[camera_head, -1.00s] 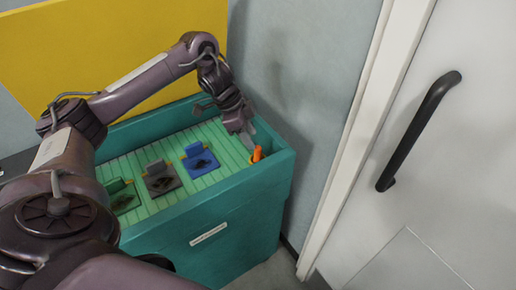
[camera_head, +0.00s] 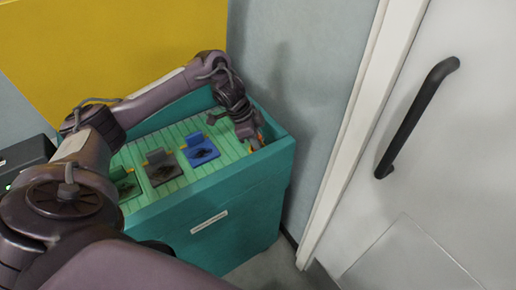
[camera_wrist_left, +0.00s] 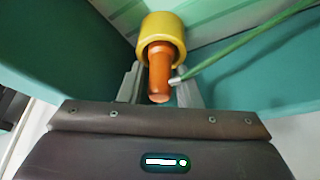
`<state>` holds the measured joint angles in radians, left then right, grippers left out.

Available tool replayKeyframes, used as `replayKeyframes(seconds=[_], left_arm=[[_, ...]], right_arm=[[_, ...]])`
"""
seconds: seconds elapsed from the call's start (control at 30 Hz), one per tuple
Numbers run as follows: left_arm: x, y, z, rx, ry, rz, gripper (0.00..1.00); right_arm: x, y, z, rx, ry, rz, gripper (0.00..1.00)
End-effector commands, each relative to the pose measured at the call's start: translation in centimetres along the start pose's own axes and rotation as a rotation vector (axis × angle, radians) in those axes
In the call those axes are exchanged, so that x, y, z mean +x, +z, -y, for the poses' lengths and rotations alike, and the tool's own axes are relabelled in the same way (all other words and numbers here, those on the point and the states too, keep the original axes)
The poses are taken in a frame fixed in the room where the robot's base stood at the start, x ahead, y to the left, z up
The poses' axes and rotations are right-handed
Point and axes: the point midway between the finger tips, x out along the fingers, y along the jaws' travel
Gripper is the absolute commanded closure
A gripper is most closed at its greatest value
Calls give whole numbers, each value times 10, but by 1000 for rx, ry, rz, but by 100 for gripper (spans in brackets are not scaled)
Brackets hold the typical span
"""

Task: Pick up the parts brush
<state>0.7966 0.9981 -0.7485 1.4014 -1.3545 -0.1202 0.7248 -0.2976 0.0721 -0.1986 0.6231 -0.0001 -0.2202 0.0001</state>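The parts brush shows as an orange handle (camera_wrist_left: 160,72) standing in a yellow round holder (camera_wrist_left: 162,27) in the left wrist view. In the head view a bit of the orange handle (camera_head: 254,143) shows at the right end of the teal cabinet top. My left gripper (camera_wrist_left: 161,90) is open, with one finger on each side of the handle and a visible gap on the left. The gripper (camera_head: 255,139) hides much of the brush in the head view. The brush's lower end is hidden in the holder. My right gripper is not in view.
The teal cabinet (camera_head: 225,215) has a raised rim around its green slatted top. Blue (camera_head: 200,150), grey (camera_head: 162,167) and green (camera_head: 124,185) fixtures stand left of the gripper. A wall and door (camera_head: 450,170) lie to the right.

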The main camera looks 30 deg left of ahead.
Motion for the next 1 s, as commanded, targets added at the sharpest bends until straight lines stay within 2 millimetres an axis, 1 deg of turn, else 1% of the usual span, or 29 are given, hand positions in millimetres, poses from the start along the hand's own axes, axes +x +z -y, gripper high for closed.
replayKeyframes(seconds=[0.03, 0.2, 0.23, 0.47, 0.63, 0.8, 0.93, 1.0], left_arm=[[0, 0, 0, 0, 0, 0, 76], [0, 0, 0, 0, 0, 0, 98], [0, 0, 0, 0, -1, 0, 100], [-1, 0, 0, 0, -1, -1, 100], [-9, -4, 1, 1, -1, -1, 100], [-31, -13, 1, 2, -4, -3, 100], [-60, -25, 2, 3, -6, -3, 100], [-81, -34, 2, 4, -8, -2, 100]], right_arm=[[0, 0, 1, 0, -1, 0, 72], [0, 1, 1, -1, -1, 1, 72], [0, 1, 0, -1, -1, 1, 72], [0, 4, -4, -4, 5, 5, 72], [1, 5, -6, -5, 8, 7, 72], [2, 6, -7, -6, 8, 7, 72], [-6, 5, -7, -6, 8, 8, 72], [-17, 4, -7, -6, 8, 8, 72]])
